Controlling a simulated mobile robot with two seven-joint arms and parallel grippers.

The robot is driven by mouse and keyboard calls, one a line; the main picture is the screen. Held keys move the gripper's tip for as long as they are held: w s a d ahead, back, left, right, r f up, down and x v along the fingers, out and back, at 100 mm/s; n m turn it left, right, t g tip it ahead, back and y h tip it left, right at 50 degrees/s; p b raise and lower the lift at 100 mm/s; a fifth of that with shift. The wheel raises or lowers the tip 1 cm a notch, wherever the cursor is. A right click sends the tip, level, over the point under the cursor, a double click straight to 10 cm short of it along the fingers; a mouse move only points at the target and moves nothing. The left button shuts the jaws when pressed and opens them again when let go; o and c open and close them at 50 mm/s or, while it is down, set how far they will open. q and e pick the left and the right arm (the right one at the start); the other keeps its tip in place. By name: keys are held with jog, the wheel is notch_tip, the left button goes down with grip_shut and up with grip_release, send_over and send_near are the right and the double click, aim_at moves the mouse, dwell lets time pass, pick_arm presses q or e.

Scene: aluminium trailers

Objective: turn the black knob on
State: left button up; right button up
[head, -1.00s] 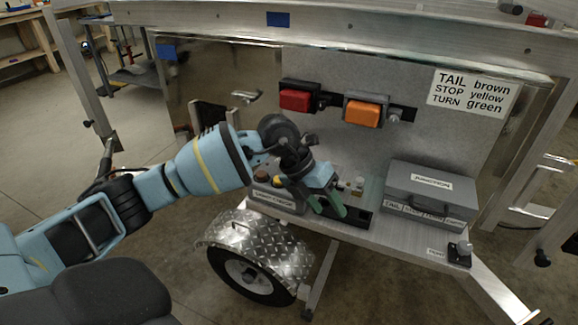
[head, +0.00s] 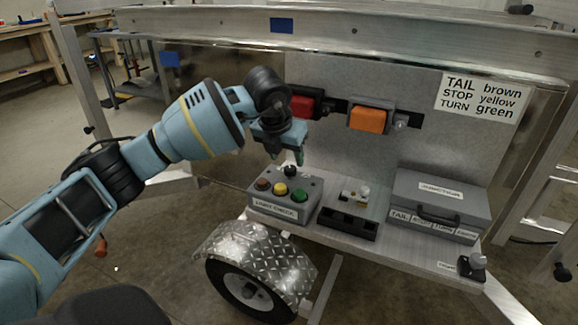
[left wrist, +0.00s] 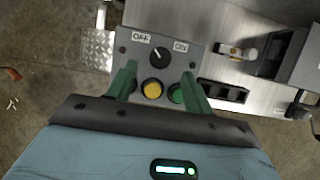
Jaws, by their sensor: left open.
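The black knob (head: 290,171) stands at the back of the top of a grey light check box (head: 281,213). In the left wrist view the knob (left wrist: 158,57) sits between the OFF label (left wrist: 141,39) and the ON label (left wrist: 180,46). Its pale pointer line leans up and left, toward OFF. My left gripper (head: 287,154) is open and above the knob in the head view. In the left wrist view its two green fingers are spread to either side of the knob, apart from it. My right gripper does not show.
Brown, yellow (head: 280,188) and green (head: 299,195) buttons sit in front of the knob. A black holder (head: 347,224) and a grey junction box (head: 440,201) stand to the right. Red and orange lamps (head: 367,119) are on the panel behind.

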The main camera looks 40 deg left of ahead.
aim_at(290, 169)
pick_arm(q)
jog(key=shift+b+x, duration=0.3)
jog(key=shift+x, duration=1.85)
jog(key=c, duration=1)
